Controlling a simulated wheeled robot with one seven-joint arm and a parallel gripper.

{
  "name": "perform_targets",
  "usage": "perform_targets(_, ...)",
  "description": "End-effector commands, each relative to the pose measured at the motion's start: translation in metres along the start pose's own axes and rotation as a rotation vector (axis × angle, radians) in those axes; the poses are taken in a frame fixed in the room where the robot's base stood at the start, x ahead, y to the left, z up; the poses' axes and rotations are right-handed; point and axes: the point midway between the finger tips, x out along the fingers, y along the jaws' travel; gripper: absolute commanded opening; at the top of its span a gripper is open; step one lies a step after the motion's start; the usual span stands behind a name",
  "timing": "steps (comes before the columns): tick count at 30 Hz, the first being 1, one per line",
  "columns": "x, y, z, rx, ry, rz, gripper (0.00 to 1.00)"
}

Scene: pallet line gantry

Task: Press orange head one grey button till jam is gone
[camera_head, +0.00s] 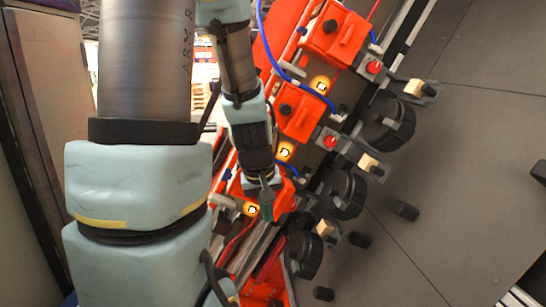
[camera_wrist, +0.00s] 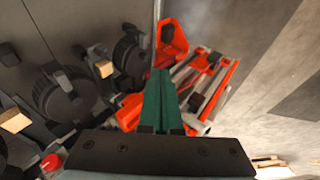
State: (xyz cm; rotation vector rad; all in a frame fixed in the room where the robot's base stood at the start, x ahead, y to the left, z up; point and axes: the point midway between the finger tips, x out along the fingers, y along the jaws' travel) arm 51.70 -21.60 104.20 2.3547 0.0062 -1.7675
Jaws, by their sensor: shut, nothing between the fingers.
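I cannot tell which is head one. My gripper (camera_head: 267,211) is shut and empty, pointing down at the lowest head and covering part of it. Whether it touches is unclear. In the wrist view its green fingers (camera_wrist: 160,75) lie together in front of orange parts (camera_wrist: 172,38). I cannot make out a grey button; my fingers may hide it. No jam is distinguishable.
Lit yellow round displays (camera_head: 320,86) sit by the heads. Red buttons (camera_head: 374,67) and wooden blocks (camera_head: 413,87) stand to their right, beside black wheels (camera_head: 387,121). Blue hoses (camera_head: 275,62) cross the line. Grey floor (camera_head: 460,180) is mostly clear at right.

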Motion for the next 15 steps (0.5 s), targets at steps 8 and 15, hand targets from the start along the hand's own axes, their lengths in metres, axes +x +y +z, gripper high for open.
perform_targets(8,-0.027,-0.058,0.044,0.243,-0.148,-0.1,0.0)
perform_targets(15,-0.028,-0.059,0.046,0.251,-0.153,-0.103,0.0)
